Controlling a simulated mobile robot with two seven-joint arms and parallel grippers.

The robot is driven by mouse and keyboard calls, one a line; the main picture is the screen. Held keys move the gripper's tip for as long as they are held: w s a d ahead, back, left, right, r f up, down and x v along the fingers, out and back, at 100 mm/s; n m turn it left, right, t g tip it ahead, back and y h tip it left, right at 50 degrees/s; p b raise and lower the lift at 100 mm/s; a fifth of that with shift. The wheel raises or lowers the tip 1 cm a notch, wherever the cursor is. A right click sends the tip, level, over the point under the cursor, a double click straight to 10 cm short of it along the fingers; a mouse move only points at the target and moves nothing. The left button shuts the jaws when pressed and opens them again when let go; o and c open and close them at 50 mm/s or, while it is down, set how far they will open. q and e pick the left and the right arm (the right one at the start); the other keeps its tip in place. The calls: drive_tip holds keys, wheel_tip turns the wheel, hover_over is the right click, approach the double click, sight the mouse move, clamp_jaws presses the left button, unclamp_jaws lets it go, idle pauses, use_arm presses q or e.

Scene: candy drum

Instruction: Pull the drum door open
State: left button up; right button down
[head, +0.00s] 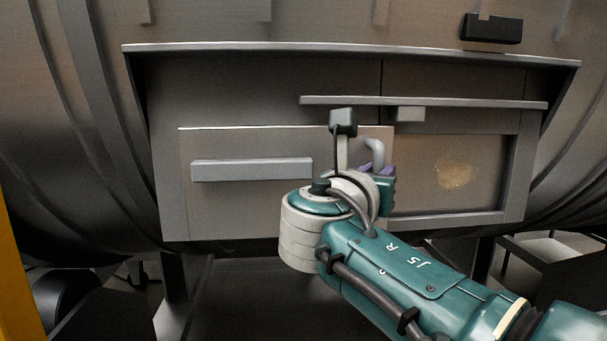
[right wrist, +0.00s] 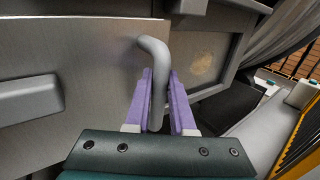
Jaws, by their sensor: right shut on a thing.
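The drum door (head: 240,145) is a flat grey panel on the front of the large metal drum. It carries a wide horizontal bar (head: 252,169) and, near its right edge, a bent grey handle (head: 376,150). In the right wrist view the door (right wrist: 90,50) fills the left side, and the handle (right wrist: 156,60) runs down between the purple fingers. My right gripper (right wrist: 160,105) is shut on the handle. In the head view my wrist hides most of this gripper (head: 384,174) and the door's lower right part. My left gripper is not in view.
A rail (head: 425,102) runs above the door to the right. Right of the door is a framed recess with a round tan patch (head: 456,171). A ledge (head: 350,49) juts out above. In the right wrist view a yellow-edged structure (right wrist: 290,130) stands at the right.

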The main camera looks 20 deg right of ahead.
drive_tip(key=shift+a, duration=0.3)
drive_tip(key=c, duration=1)
unclamp_jaws()
drive_tip(key=shift+c, duration=0.2)
drive_tip(key=b+v, duration=0.3)
drive_tip(key=v, duration=0.7)
